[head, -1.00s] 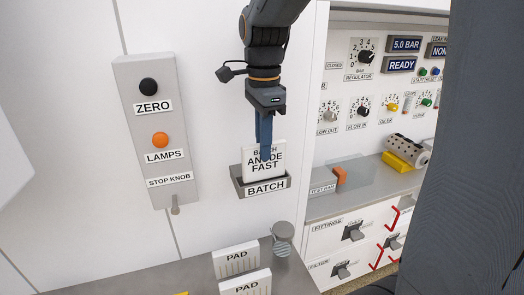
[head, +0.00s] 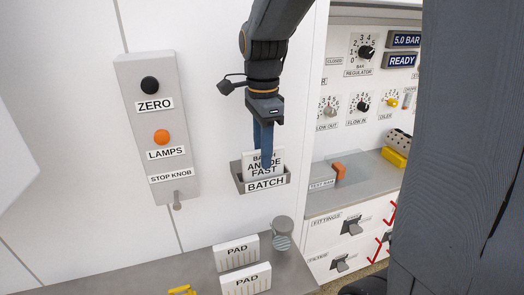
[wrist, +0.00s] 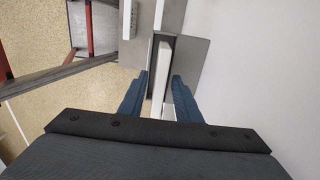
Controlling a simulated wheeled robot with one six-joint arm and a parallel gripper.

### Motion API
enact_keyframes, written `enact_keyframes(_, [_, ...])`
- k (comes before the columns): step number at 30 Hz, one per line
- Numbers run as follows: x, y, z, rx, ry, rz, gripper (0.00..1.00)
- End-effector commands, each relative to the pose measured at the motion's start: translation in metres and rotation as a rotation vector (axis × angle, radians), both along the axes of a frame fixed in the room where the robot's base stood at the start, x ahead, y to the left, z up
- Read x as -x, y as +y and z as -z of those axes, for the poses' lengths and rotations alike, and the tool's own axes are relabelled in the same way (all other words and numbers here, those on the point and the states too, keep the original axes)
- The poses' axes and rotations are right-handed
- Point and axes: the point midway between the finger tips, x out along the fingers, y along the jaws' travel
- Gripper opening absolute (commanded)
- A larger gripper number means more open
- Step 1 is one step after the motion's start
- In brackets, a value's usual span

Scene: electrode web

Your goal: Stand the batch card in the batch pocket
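The batch card (head: 264,171), a white card lettered "ANODE FAST", stands upright in the grey batch pocket (head: 241,183) on the white wall panel. Its lower part is hidden behind the pocket's front, which is labelled BATCH. My gripper (head: 265,155) points down at the card's top, its blue fingers overlapping the card. In the wrist view the card shows as a thin white edge (wrist: 163,60) inside the pocket (wrist: 187,55). The two fingers of my gripper (wrist: 160,78) stand apart on either side of it, with a gap visible.
An instrument bay (head: 360,185) opens at right.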

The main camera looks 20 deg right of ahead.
Motion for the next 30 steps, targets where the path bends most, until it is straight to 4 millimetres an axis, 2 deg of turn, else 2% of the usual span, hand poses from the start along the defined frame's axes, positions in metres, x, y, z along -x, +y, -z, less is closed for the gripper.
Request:
enact_keyframes(7, [-0.002, 0.000, -0.013, 0.000, -0.005, 0.000, 0.30])
enact_keyframes(21, [-0.001, 0.000, -0.100, 0.000, -0.003, 0.000, 0.30])
enact_keyframes(25, [-0.001, 0.000, -0.115, 0.000, -0.003, 0.000, 0.30])
enact_keyframes(30, [0.000, 0.000, -0.123, 0.000, -0.001, 0.000, 0.30])
